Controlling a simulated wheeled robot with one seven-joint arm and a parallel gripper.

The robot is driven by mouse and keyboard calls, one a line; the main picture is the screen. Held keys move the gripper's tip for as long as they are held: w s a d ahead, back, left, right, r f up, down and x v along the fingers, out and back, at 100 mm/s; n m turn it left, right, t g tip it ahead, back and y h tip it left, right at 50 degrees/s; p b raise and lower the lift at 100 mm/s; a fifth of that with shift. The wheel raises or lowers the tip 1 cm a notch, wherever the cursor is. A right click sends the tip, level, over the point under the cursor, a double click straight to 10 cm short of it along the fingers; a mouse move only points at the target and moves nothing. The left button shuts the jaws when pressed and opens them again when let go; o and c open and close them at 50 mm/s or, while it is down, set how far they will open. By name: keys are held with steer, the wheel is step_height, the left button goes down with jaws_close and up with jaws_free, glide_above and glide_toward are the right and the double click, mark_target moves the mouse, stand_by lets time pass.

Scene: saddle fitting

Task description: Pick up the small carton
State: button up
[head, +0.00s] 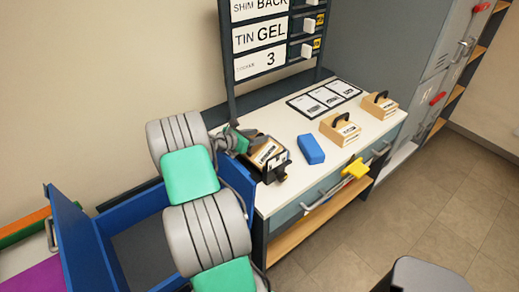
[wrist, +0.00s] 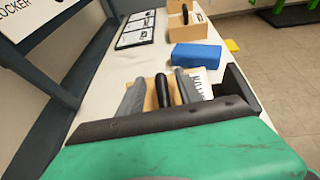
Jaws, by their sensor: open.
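A tan carton (head: 265,152) with a white label is on the white worktop at my gripper (head: 258,146), partly hidden by dark parts around it. In the wrist view the carton (wrist: 151,98) has a black upright handle (wrist: 162,90). The two grey fingers of my gripper (wrist: 161,88) are apart, one on each side of that handle, with gaps visible. The carton's lower part is hidden by my gripper's body. Two more tan cartons with black handles stand farther right, a nearer one (head: 340,131) and a farther one (head: 379,106).
A blue block (head: 311,149) lies just right of the gripper. A black-framed card panel (head: 325,97) lies flat behind. A yellow object (head: 355,169) is at the drawer front. A dark post and sign rack (head: 228,75) rises at the back left. A blue bin (head: 75,235) is left.

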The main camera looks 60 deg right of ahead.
steer(key=shift+x, duration=0.75)
steer(key=shift+s, duration=0.1)
jaws_close()
steer(key=shift+r, duration=0.1)
stand_by(0.6)
